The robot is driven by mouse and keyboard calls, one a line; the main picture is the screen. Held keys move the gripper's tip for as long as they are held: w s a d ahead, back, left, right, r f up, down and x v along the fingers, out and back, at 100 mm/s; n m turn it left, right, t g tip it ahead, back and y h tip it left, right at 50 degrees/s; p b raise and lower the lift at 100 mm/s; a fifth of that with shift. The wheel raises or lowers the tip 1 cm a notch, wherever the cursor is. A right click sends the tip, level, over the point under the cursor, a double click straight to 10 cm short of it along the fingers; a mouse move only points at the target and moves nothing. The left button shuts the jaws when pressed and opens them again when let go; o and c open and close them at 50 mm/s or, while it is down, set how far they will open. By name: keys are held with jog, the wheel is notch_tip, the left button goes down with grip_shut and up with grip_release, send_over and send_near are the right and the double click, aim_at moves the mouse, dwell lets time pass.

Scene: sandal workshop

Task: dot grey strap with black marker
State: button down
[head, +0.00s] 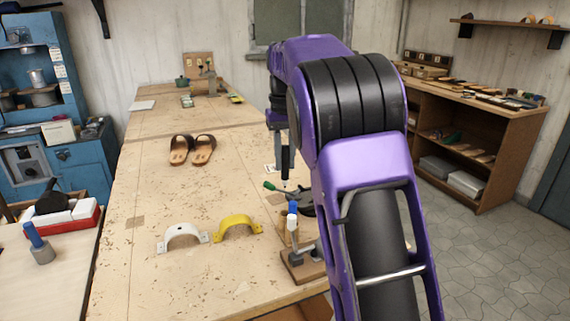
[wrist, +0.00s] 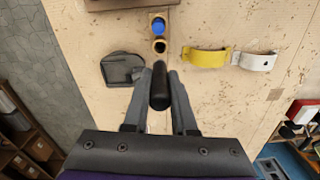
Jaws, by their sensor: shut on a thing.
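The grey strap (head: 183,233), very pale, stands as an arch with flat end tabs on the workbench. It also shows at the right in the wrist view (wrist: 257,61). The yellow strap (head: 237,226) arches beside it, and in the wrist view (wrist: 205,58) it lies between the grey strap and my gripper. My gripper (wrist: 160,76) is shut on the black marker (wrist: 160,90), holding it above the bench, apart from both straps. In the head view my purple arm hides much of the gripper; a dark upright piece (head: 285,158) shows there, perhaps the marker.
A dark grey object (wrist: 122,68) lies close by. Sandals (head: 191,149) lie farther back. The bench left of the straps is clear.

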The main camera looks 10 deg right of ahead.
jog(key=shift+r, duration=1.4)
jog(key=s+d+f+b, duration=0.3)
jog(key=s+d+f, duration=0.1)
jog(key=s+d, duration=0.65)
jog(key=f+b, duration=0.3)
jog(key=s+f+b, duration=0.1)
jog(key=shift+a+f, duration=0.3)
jog(key=shift+f+b, duration=0.6)
jog(key=shift+r, duration=0.1)
notch_tip(320, 180, up, 7)
jog(key=p, duration=0.7)
